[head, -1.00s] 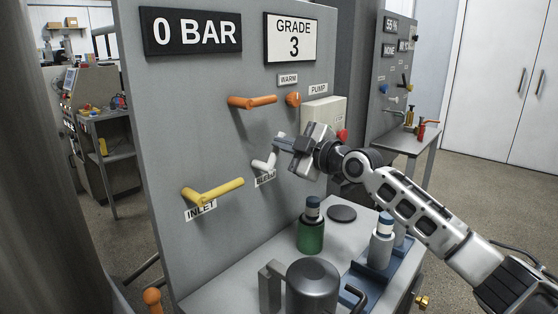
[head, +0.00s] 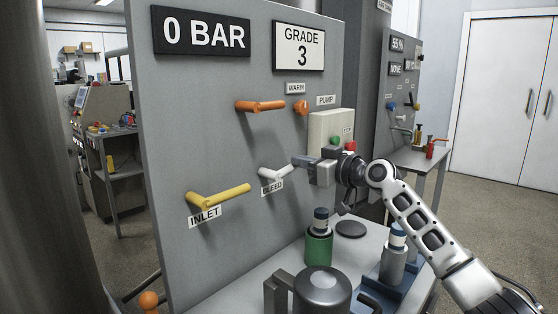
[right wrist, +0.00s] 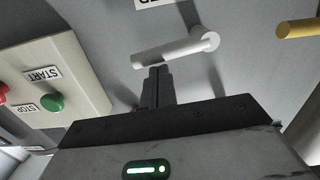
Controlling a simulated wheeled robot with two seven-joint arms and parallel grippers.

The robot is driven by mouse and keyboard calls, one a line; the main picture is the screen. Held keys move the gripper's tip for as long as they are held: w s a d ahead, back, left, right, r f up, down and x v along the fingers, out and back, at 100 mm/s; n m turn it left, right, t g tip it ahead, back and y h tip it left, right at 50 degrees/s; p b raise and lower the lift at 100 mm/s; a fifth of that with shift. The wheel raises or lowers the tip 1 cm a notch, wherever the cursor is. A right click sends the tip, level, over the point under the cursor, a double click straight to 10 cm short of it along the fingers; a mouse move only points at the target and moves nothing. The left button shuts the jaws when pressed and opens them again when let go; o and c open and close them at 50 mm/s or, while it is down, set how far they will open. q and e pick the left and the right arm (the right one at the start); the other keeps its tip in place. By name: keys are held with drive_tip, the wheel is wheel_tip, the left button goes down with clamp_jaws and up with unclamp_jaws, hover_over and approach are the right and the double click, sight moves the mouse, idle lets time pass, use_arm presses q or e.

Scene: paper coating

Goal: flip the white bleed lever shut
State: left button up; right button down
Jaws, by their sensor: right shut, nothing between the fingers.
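The white bleed lever (head: 279,172) is on the grey panel, above the BLEED label (head: 272,187). Its handle points right, nearly level and tilted slightly up. In the right wrist view the lever (right wrist: 178,50) runs across the top, with its pivot at the right. My right gripper (head: 298,161) is shut and empty, with its fingertips at the free end of the handle. In the right wrist view the fingertips (right wrist: 157,72) overlap the handle's edge; I cannot tell whether they touch it. My left gripper is not in view.
A yellow inlet lever (head: 222,196) is lower left, and an orange lever (head: 262,106) is above. A switch box (head: 328,125) with green and red buttons is just beyond my gripper. A green bottle (head: 319,246) and a metal pot (head: 322,290) stand below on the bench.

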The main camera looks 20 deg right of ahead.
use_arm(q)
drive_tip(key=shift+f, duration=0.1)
use_arm(e)
drive_tip(key=shift+w+d+f+m, duration=0.1)
drive_tip(key=shift+f+m, duration=0.35)
drive_tip(key=shift+m, duration=0.05)
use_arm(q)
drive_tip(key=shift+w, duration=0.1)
